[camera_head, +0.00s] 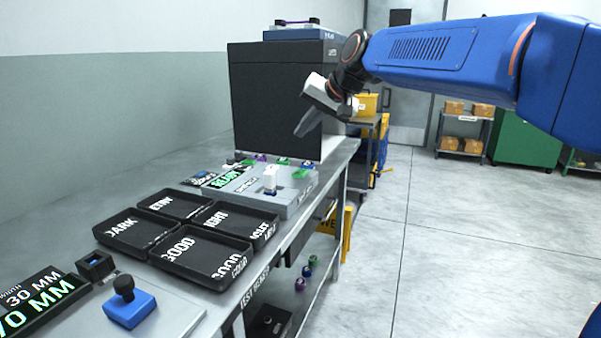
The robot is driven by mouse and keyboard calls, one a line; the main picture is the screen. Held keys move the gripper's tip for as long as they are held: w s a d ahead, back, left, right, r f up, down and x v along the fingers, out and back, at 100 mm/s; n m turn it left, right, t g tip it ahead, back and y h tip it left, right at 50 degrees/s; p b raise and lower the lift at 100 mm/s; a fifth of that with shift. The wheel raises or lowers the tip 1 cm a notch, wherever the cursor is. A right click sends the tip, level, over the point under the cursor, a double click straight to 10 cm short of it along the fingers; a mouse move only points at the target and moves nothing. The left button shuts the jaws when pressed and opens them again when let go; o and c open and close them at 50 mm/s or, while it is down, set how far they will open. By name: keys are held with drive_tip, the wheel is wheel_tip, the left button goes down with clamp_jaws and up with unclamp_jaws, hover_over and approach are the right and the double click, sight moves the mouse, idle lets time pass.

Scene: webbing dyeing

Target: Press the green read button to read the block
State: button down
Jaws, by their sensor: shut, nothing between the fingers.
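The green button (300,174) is on the right part of a grey reader unit (246,199) on the bench. A small white block with a dark blue lower part (270,180) stands upright on the unit, left of the button. A display with green lettering (222,179) is at the unit's back left; I cannot read it surely. My gripper (308,124) is shut and empty. It points down in the air above the button, clearly apart from it, in front of the black cabinet.
Several black labelled trays (222,287) lie on the bench (75,190) in front of the unit. A black cabinet (275,98) stands behind it. Small coloured pieces (283,162) sit at its foot. A blue block with a black knob (129,307) is at the near left. The floor at right is clear.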

sight(304, 173)
drive_tip(key=shift+f, duration=4.05)
drive_tip(key=shift+f, duration=0.15)
drive_tip(key=shift+f, duration=0.3)
drive_tip(key=shift+f, duration=0.45)
drive_tip(key=shift+r, duration=0.9)
drive_tip(key=shift+r, duration=2.5)
